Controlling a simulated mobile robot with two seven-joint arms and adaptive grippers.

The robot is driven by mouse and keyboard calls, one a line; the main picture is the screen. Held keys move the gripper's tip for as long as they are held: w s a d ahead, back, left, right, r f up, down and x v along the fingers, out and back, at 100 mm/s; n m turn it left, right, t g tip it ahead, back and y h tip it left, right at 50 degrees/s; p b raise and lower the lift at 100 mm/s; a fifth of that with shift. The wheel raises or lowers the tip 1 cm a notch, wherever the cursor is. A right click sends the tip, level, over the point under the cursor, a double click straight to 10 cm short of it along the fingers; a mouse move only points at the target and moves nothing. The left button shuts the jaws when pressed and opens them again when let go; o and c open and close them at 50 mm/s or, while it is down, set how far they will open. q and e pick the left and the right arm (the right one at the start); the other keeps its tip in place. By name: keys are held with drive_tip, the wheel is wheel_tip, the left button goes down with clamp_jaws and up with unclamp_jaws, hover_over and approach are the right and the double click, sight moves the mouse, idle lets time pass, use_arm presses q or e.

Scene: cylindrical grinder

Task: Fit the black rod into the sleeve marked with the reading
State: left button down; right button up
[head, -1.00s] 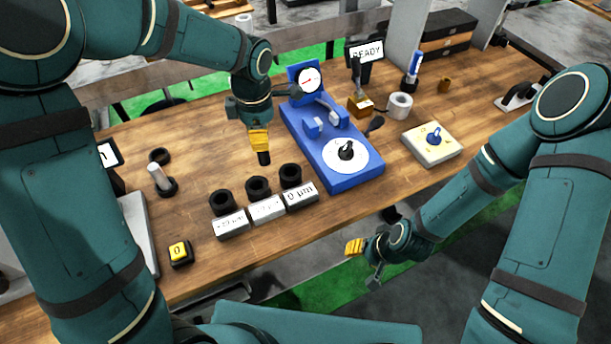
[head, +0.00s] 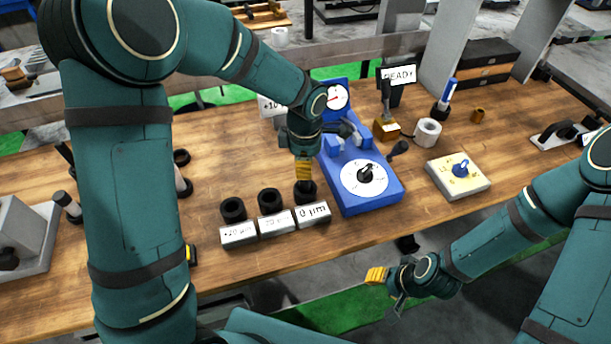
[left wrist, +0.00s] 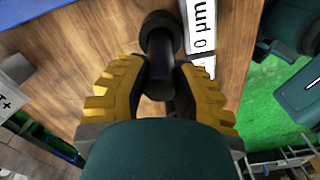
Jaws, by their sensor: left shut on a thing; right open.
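My left gripper (head: 303,172) is shut on the black rod (left wrist: 161,75) and points down over the sleeve marked 0 µm (head: 306,192). In the left wrist view the rod runs between the yellow fingers toward that black sleeve (left wrist: 158,28), beside its 0 µm label. I cannot tell whether the rod's tip is inside the sleeve or just above it. To the left stand a middle sleeve (head: 270,200), its label hard to read, and the +20 µm sleeve (head: 233,209). My right gripper (head: 377,277) is open and empty, off the table's front edge.
The blue gauge stand (head: 372,200) with a round dial (head: 336,97) stands close right of the sleeves; its reading is too small to tell. A cream box with a blue knob (head: 458,175) and a white roll (head: 428,132) are further right.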

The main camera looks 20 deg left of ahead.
use_arm(q)
drive_tip(key=shift+f, duration=1.85)
drive_tip(key=shift+b, duration=0.35)
drive_tip(key=c, duration=0.8)
unclamp_jaws()
drive_tip(key=shift+f, duration=0.1)
drive_tip(key=shift+r, duration=0.45)
wheel_tip(320, 180, up, 12)
drive_tip(key=shift+f+p, duration=0.25)
drive_tip(key=shift+p, duration=0.8)
